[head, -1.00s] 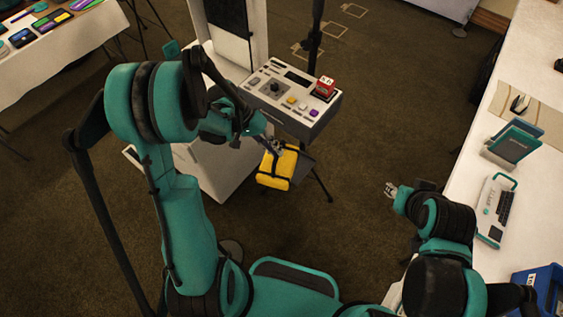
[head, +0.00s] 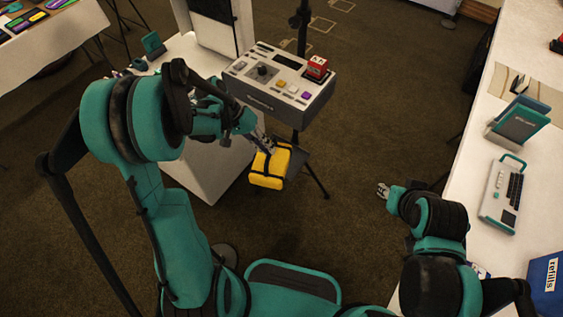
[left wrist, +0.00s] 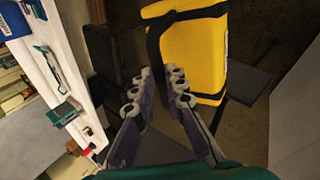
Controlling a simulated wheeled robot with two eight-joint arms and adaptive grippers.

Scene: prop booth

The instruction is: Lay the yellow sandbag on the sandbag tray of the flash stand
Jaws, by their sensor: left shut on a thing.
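The yellow sandbag (head: 269,168) with black straps hangs from my left gripper (head: 262,145), below the front of the grey control box. In the left wrist view, the sandbag (left wrist: 190,50) lies just past the fingers (left wrist: 161,78), which are shut on its black strap. The dark sandbag tray (head: 297,161) shows just right of the bag, partly hidden behind it; it also shows in the left wrist view (left wrist: 249,84). I cannot tell if the bag touches it. My right gripper (head: 383,190) is apart at the right, its fingers too small to read.
The control box (head: 280,90) with a red block (head: 317,66) stands just above the bag. A dark pole (head: 301,30) rises behind it. A white table (head: 470,225) with devices runs along the right. Carpet between is clear.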

